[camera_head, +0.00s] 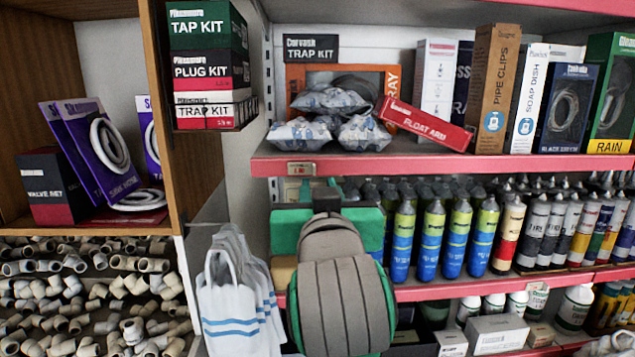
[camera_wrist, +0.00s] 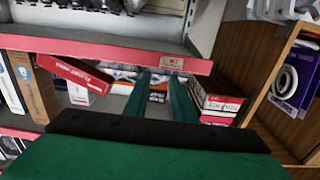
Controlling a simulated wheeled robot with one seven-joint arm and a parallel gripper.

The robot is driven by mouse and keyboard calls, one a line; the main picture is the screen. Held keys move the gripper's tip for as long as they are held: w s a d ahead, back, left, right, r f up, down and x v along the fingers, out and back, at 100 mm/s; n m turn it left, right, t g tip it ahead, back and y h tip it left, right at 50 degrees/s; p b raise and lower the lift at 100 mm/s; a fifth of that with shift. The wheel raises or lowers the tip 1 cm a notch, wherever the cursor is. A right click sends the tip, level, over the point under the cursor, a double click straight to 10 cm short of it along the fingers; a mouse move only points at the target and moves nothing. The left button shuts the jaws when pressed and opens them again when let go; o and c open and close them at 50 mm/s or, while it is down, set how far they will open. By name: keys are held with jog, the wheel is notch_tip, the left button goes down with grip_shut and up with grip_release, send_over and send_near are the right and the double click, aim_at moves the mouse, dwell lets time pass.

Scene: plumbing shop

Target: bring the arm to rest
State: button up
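My arm (camera_head: 343,290), grey with green trim, rises from the bottom centre of the head view in front of the middle shelf. In the wrist view, which is upside down, my gripper (camera_wrist: 160,82) shows as two green fingers with a clear gap between them. It is open and nothing is held. Its fingers point towards the shelves, and the trap kit sign (camera_wrist: 157,97) and part of an orange box show through the gap behind. In the head view my arm largely hides the gripper.
White bags (camera_head: 235,300) hang left of my arm. Cartridges (camera_head: 433,235) stand close on its right. Stacked kit boxes (camera_head: 208,65) are at upper left.

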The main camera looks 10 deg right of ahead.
jog(key=shift+s+a, duration=0.1)
jog(key=shift+s, duration=0.55)
